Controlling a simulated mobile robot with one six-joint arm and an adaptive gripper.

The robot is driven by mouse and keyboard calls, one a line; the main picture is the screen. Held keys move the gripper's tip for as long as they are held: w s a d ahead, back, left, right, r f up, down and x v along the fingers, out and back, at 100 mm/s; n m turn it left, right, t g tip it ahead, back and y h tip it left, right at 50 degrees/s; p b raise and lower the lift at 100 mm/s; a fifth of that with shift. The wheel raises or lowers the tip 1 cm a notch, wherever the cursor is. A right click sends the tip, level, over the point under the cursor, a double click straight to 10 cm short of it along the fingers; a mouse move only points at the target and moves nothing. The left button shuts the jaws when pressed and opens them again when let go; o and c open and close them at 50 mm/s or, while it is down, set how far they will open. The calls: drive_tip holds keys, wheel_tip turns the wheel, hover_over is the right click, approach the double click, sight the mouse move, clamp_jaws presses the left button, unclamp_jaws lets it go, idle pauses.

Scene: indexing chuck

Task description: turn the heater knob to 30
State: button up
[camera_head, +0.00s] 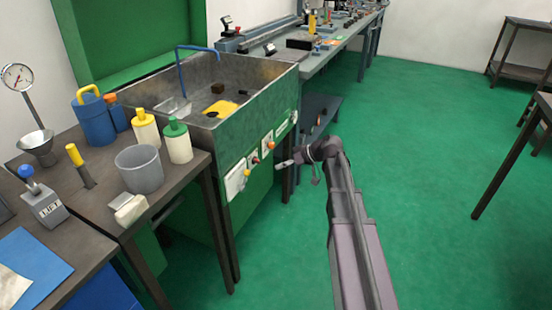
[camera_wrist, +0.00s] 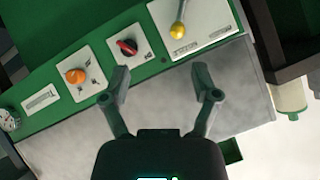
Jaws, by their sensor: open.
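The green front panel of the sink unit carries several controls. In the wrist view I see an orange knob (camera_wrist: 75,76) on a white plate, a red-and-black knob (camera_wrist: 127,47) on a second plate, and a yellow-tipped lever (camera_wrist: 177,30) on a larger plate. The labels are too small to read, so I cannot tell which one is the heater knob. My gripper (camera_wrist: 161,83) is open and empty, its fingers apart below the red-and-black knob and the lever plate. In the head view my gripper (camera_head: 284,164) is in front of the panel, apart from it.
The metal sink (camera_head: 208,90) stands above the panel. A small round gauge (camera_wrist: 9,119) and a slotted white plate (camera_wrist: 40,97) sit at the panel's far left in the wrist view. A dark table (camera_head: 160,200) with containers stands left.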

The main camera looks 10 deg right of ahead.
drive_tip(key=w+d+f+n+t+y+b, duration=0.25)
drive_tip(key=w+d+f+b, duration=0.25)
drive_tip(key=w+b, duration=0.25)
drive_tip(key=t+y+b, duration=0.2)
drive_tip(key=t+b, duration=0.1)
drive_tip(key=b, duration=0.5)
approach(274, 146)
drive_tip(key=s+v, duration=0.1)
drive_tip(key=v, duration=0.3)
drive_tip(key=shift+w+d+f+n+t+b, duration=0.15)
drive_tip(key=shift+w+f+n+t+b, duration=0.15)
drive_tip(key=shift+f+n+t, duration=0.1)
drive_tip(key=shift+w, duration=0.1)
drive_tip(key=x, duration=1.3)
drive_tip(key=shift+w+a, duration=0.1)
drive_tip(key=shift+a, duration=0.25)
clamp_jaws()
